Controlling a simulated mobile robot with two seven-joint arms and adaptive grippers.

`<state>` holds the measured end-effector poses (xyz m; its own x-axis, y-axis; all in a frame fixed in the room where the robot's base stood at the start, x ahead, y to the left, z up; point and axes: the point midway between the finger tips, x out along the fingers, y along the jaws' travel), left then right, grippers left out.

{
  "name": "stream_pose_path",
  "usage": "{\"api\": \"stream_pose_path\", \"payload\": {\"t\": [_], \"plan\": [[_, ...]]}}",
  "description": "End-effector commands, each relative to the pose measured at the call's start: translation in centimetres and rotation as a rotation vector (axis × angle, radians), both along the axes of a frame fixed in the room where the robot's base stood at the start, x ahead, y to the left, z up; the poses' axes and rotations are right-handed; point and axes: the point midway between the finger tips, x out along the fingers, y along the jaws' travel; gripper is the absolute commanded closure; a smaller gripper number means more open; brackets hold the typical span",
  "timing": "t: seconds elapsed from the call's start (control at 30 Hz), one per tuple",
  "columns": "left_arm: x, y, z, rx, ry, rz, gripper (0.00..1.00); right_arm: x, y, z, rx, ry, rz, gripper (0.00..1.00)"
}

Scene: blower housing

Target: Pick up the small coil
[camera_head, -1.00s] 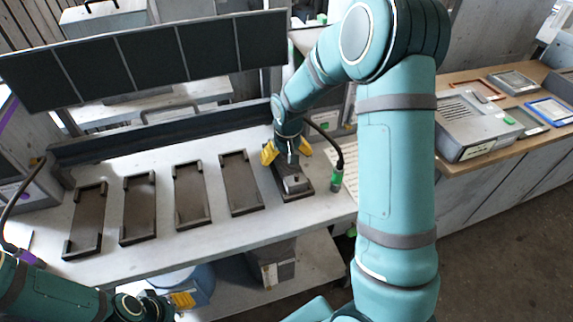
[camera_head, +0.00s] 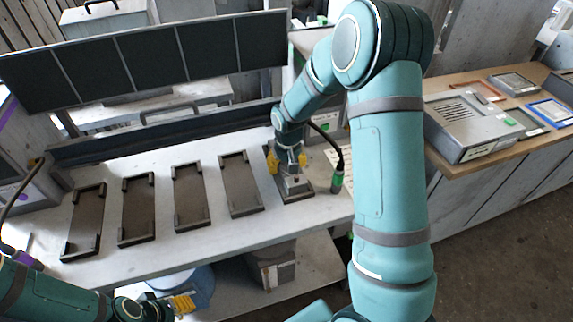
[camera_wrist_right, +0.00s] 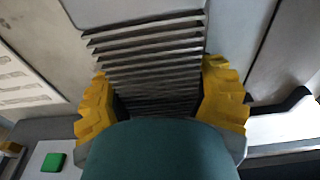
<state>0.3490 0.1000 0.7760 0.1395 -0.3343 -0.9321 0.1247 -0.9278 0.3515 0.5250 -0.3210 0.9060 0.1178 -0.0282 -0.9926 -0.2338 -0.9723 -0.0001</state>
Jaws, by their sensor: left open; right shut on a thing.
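The small coil (camera_head: 294,182), a grey block with stacked metal fins, is at the rightmost dark tray (camera_head: 305,192) on the workbench. My right gripper (camera_head: 287,163) reaches down over it, with its yellow fingers shut on the coil's sides. In the right wrist view the finned coil (camera_wrist_right: 150,60) sits between the two yellow fingers of my right gripper (camera_wrist_right: 162,97). I cannot tell whether the coil is clear of the tray. My left gripper (camera_head: 183,304) is open at the lower left, in front of the bench and away from the coil.
Several empty dark trays (camera_head: 192,222) stand in a row to the left on the bench (camera_head: 148,255). A black cable with a green end (camera_head: 337,178) hangs close to the right of my gripper. A wooden counter (camera_head: 480,160) with a grey box (camera_head: 466,125) is at right.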

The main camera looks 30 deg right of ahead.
Motion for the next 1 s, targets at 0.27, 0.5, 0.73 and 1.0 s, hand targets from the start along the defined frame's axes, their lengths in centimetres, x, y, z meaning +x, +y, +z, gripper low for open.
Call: {"api": "stream_pose_path", "payload": {"t": [0.27,0.5,0.73,1.0], "plan": [[0.1,0.0,0.5,0.000,-0.002,0.002,0.57,0.1,0.0,2.5,0.000,-0.005,0.000,0.83],[0.4,0.1,1.3,0.002,-0.008,0.006,0.57,0.1,0.0,7.1,0.000,-0.005,0.000,0.83],[0.5,0.1,1.8,0.002,-0.012,0.009,0.57,0.1,0.0,9.9,-0.001,-0.003,0.000,0.83],[0.6,0.1,3.2,0.003,-0.012,0.010,0.57,0.0,0.0,12.1,0.000,-0.002,0.000,0.83]]}}
